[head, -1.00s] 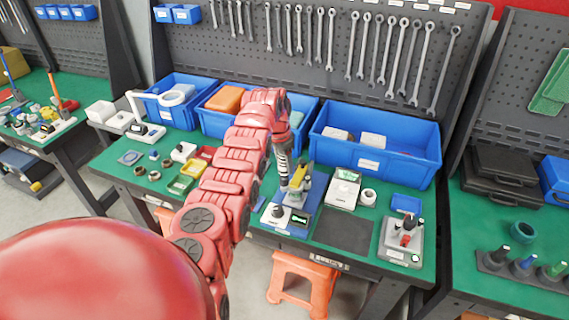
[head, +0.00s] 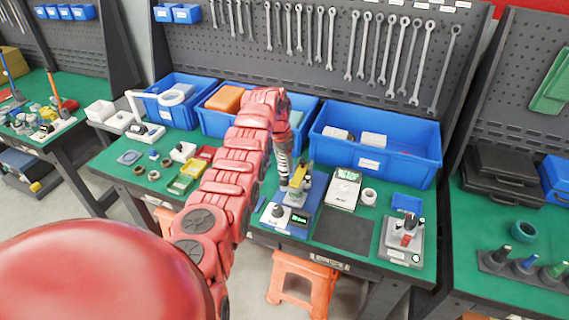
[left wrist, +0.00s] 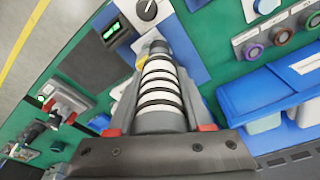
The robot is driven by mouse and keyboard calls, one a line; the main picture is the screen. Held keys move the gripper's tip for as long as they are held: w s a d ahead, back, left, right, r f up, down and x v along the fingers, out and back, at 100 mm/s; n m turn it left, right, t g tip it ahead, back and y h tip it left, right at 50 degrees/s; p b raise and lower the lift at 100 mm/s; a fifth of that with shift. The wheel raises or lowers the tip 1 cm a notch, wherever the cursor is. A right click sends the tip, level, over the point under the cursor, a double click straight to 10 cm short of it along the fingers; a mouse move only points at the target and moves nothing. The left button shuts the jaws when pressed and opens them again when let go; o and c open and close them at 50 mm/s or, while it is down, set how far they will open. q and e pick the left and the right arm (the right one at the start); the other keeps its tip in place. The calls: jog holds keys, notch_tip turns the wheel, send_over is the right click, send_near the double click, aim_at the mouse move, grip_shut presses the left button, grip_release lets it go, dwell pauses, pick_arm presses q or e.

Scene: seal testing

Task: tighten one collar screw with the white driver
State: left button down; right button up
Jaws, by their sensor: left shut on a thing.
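My left gripper (left wrist: 162,128) is shut on the white driver (left wrist: 161,88), whose thick handle has white and black bands. The driver points away from the wrist, toward a small yellow part at its far end. In the head view my left gripper (head: 284,160) hangs over the blue mat, beside the fixture with a yellow top (head: 300,176). The driver's lower end is close to this fixture, but I cannot tell whether it touches a screw. The collar and its screws are too small or hidden to make out. My right gripper is not in view.
A dial unit with a small green-lit display (head: 300,218) stands at the mat's front. A white scale (head: 343,190), a dark pad (head: 344,234) and a grey fixture (head: 402,240) lie to the right. Blue bins (head: 376,152) line the back below hanging wrenches.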

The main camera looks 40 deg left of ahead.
pick_arm(q)
jog(key=shift+f+b, duration=0.2)
jog(key=shift+b, duration=0.45)
dwell(1.6)
dwell(0.5)
jog(key=shift+r, duration=2.5)
